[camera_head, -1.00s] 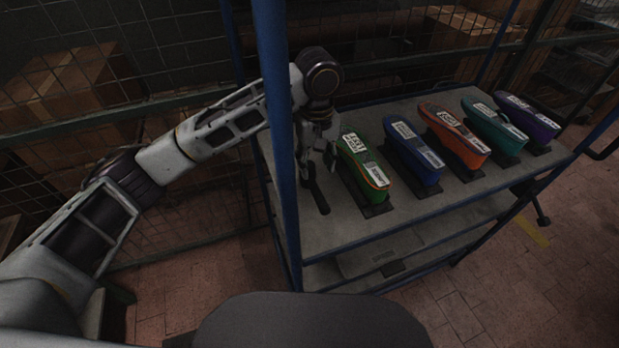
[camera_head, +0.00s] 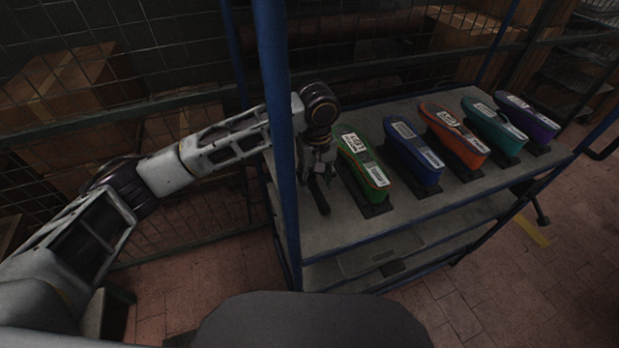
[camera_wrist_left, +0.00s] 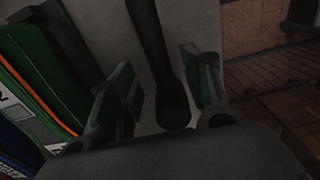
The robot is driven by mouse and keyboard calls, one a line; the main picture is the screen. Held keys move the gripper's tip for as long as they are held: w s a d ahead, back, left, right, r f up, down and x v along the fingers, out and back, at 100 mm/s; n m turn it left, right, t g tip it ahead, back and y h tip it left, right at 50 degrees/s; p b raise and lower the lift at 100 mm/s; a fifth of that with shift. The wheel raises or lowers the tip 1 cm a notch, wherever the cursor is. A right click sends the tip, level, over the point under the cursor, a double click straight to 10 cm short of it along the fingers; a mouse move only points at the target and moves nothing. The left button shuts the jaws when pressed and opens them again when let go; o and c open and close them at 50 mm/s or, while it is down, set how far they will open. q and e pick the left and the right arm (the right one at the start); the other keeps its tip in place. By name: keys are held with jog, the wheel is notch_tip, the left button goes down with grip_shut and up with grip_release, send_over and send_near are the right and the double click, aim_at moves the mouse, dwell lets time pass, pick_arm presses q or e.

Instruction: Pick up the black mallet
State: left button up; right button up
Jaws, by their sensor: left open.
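The black mallet (camera_head: 320,197) lies on the left end of the cart's top shelf, left of the green shoe-shaped item. Much of it is hidden under my gripper in the head view. In the left wrist view its dark handle (camera_wrist_left: 167,75) runs down between my fingers. My left gripper (camera_head: 317,172) is above the mallet. In the left wrist view its two fingers (camera_wrist_left: 165,98) are open, one on each side of the handle, with a gap to each finger. My right gripper is in neither view.
The grey cart shelf (camera_head: 330,235) holds a row of shoe-shaped items: green (camera_head: 362,165), blue (camera_head: 413,158), orange (camera_head: 455,140), teal (camera_head: 495,128) and purple (camera_head: 528,115). A blue post (camera_head: 277,110) stands in front of my left arm. A wire fence is behind.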

aim_at(316, 187)
pick_arm(q)
jog(key=shift+s+f, duration=0.15)
jog(key=shift+f, duration=2.3)
jog(key=shift+r, duration=0.1)
grip_shut()
